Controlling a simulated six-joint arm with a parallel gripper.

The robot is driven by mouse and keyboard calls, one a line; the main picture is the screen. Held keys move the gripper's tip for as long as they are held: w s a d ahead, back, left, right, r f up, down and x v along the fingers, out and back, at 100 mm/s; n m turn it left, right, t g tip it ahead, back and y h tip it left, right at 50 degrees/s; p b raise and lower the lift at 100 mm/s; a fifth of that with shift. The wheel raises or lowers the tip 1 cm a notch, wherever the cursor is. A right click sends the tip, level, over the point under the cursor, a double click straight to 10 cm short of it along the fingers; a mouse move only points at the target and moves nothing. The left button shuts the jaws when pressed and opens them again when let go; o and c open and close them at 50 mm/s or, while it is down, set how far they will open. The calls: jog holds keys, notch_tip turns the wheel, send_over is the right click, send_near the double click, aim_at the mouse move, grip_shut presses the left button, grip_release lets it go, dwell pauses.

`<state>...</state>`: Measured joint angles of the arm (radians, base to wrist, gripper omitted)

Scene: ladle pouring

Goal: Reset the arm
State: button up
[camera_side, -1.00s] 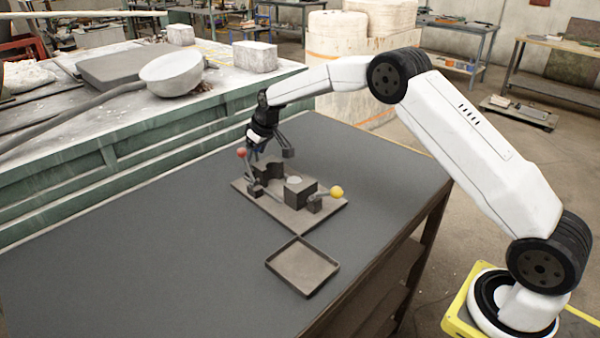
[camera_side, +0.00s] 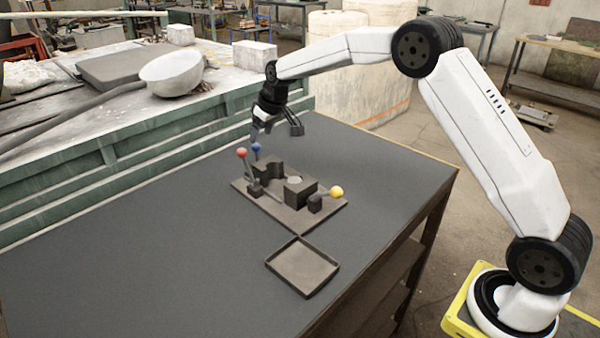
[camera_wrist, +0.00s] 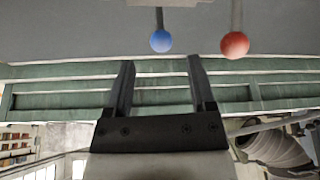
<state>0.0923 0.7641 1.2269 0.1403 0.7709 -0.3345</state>
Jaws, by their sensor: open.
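My gripper (camera_side: 275,127) is open and empty in the side view, raised above the far part of the dark table, over the back of the fixture. In the wrist view its two fingers (camera_wrist: 158,85) stand apart with nothing between them. The fixture's base plate (camera_side: 290,217) carries dark blocks and levers with a red ball (camera_side: 242,153), a blue ball (camera_side: 256,147) and a yellow ball (camera_side: 336,192). The wrist view shows the blue ball (camera_wrist: 161,41) and the red ball (camera_wrist: 235,45) beyond the fingertips, apart from them.
An empty shallow tray (camera_side: 302,268) lies on the table in front of the fixture. The table (camera_side: 150,260) is clear to the left.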

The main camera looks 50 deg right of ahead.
jog(key=shift+s, duration=0.1)
jog(key=shift+s+d+r, duration=0.1)
jog(key=shift+s+d, duration=0.15)
jog(key=shift+s, duration=0.25)
jog(key=s+d+f+t+h, duration=0.1)
jog(key=s+d, duration=0.1)
jog(key=s, duration=1.1)
jog(key=s+d+f+t+h, duration=0.1)
jog(key=s, duration=1.2)
jog(key=s+a+f+g, duration=0.1)
jog(key=s+a, duration=0.1)
jog(key=s+a+f+m+g, duration=0.1)
jog(key=s+a, duration=0.1)
jog(key=s+a+f+g+y, duration=0.1)
jog(key=s+a, duration=0.2)
jog(key=shift+f+m+g, duration=0.3)
jog(key=shift+f, duration=0.1)
jog(key=shift+s+a+f, duration=0.15)
jog(key=shift+s+a, duration=0.15)
jog(key=shift+s, duration=0.05)
